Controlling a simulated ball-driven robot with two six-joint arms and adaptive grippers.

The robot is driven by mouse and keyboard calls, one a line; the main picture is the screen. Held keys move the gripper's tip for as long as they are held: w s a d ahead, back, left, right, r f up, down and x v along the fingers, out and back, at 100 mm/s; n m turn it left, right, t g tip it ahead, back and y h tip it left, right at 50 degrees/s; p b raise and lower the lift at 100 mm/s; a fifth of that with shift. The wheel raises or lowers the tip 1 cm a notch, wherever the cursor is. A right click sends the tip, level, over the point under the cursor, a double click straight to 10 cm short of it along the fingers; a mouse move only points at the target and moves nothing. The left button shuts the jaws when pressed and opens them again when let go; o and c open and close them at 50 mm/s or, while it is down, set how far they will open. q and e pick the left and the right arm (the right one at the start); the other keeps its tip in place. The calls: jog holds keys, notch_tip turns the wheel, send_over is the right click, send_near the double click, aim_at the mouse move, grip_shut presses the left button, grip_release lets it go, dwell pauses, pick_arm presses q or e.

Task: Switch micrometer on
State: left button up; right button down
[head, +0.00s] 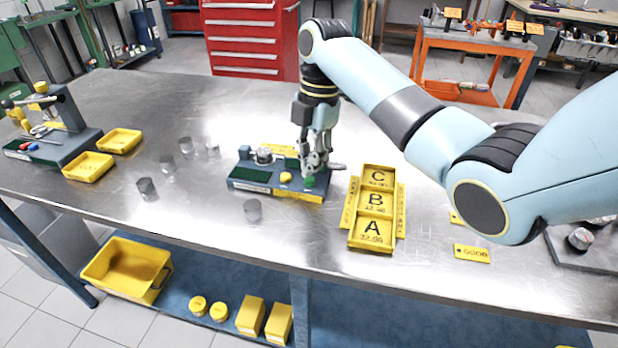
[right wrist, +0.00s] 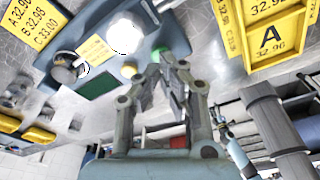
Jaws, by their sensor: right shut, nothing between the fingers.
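The micrometer is a blue-grey bench unit (head: 244,172) in the middle of the metal table. Its dark green display (head: 250,187) shows no readable digits; it also shows in the right wrist view (right wrist: 97,84). A yellow button (head: 286,177) sits right of the display, and a green button (head: 309,182) sits further right. My right gripper (head: 313,168) points down over the unit's right end, shut and empty. In the right wrist view its fingertips (right wrist: 170,62) are close to the green button (right wrist: 158,50); I cannot tell whether they touch it. My left gripper is not in view.
A yellow tray marked C, B, A (head: 374,203) stands just right of the micrometer. Yellow bins (head: 88,166) and another blue-grey fixture (head: 75,143) are at left.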

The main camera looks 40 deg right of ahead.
aim_at(311, 179)
jog(key=shift+f, duration=0.2)
dwell(0.4)
jog(key=shift+f+b, duration=0.7)
jog(key=shift+f, duration=0.55)
jog(key=shift+s, duration=0.1)
notch_tip(311, 179, up, 6)
jog(key=p, duration=0.7)
jog(key=shift+r, duration=0.1)
